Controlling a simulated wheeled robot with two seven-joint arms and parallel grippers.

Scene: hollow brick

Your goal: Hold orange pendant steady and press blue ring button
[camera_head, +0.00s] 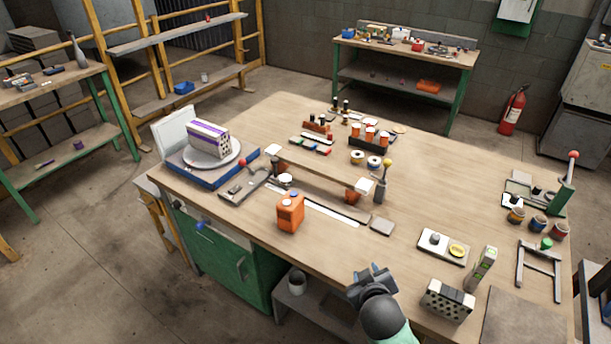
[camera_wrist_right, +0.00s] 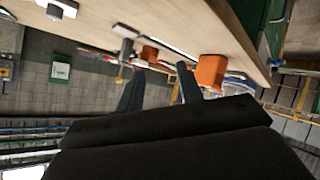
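The orange pendant (camera_head: 290,214) stands upright near the front edge of the wooden workbench, left of centre in the head view. Small blue and white details show on its top; the ring button (camera_head: 293,195) is too small to make out clearly. The pendant also shows in the right wrist view (camera_wrist_right: 211,72), beyond the fingers and to their right. My right gripper (camera_head: 370,279) is at the bench's front edge, right of the pendant and apart from it. Its two fingers (camera_wrist_right: 158,88) are spread with nothing between them. My left gripper is out of view.
A metal rail fixture (camera_head: 335,211) lies behind the pendant. A hollow brick (camera_head: 208,139) sits on a round plate at left. Bare wood lies between pendant and gripper.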

